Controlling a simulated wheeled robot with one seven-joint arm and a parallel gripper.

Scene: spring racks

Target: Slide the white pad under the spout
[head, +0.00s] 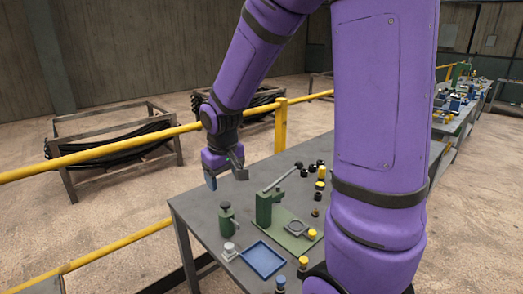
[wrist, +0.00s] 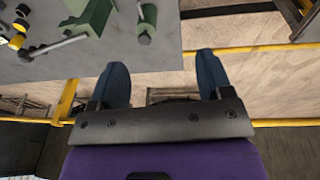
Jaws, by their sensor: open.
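A small whitish piece (head: 230,250), which may be the white pad, sits near the table's front left edge, left of a blue tray. A green upright block (head: 265,207) with a grey bar stands on a green plate (head: 298,243). A smaller dark green bottle-like part (head: 227,221) stands to its left. I cannot tell which part is the spout. My gripper (head: 226,178) is open and empty, above and beyond the table's left edge, apart from all these. In the wrist view its two blue fingers (wrist: 162,68) are spread, with floor between them; the whitish piece is not identifiable there.
The blue tray (head: 263,260) lies on the grey table (head: 205,218). Several black and yellow knobs stand along the table's right side. A yellow railing (head: 130,146) runs behind the table, with spring racks (head: 115,145) beyond. My purple arm hides the table's right part.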

